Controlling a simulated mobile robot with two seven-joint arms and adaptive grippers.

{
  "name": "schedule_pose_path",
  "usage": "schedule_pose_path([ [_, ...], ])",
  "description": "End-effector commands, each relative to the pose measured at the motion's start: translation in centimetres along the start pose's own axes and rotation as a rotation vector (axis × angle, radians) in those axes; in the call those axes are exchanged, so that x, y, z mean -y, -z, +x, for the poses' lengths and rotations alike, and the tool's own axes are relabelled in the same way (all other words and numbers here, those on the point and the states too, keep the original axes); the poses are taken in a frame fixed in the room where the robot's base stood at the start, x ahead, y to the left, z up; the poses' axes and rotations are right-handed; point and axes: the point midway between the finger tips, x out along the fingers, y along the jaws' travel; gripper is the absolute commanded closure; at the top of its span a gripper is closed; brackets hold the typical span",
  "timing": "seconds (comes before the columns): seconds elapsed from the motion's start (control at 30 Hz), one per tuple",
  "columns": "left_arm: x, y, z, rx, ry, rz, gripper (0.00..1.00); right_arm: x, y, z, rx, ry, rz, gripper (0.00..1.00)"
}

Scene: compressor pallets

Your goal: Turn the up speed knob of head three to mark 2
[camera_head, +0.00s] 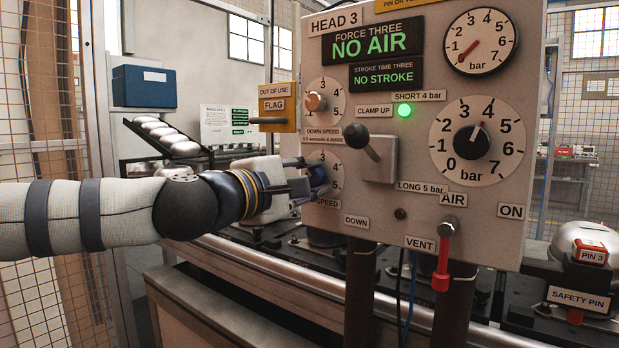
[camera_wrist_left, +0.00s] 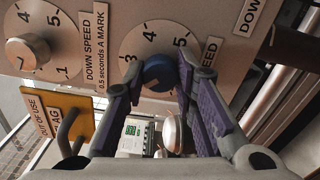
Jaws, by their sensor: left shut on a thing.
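The HEAD 3 panel (camera_head: 390,205) fills the middle of the head view. Its lower left dial (camera_head: 330,163), with a label partly covered and reading "SPEED", bears a blue knob (camera_wrist_left: 160,73) in the left wrist view. My left gripper (camera_head: 317,178) reaches in from the left, and its purple-padded fingers are shut on the blue knob. They also show in the left wrist view (camera_wrist_left: 159,80), one on each side of it. Marks 3, 4 and 5 show around the knob; the lower marks and the knob's pointer are hidden. My right gripper is not in view.
The copper-coloured down speed knob (camera_head: 315,102) sits just above. The yellow out of use flag (camera_head: 277,105) sticks out above my left gripper. A black-knobbed clamp lever (camera_head: 357,137) and a red air valve handle (camera_head: 442,265) stand to the right.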

Motion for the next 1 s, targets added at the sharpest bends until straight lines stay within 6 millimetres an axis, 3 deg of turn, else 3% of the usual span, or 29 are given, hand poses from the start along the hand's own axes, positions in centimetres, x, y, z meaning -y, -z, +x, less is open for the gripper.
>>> schedule_pose_path([
  [0.43, 0.05, 0.00, 0.00, 0.000, 0.000, -0.268, 1.00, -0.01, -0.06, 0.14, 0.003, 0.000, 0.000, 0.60],
  [1.0, 0.03, 0.00, -0.01, -0.001, -0.001, -0.332, 1.00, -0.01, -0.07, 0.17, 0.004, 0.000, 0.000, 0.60],
])
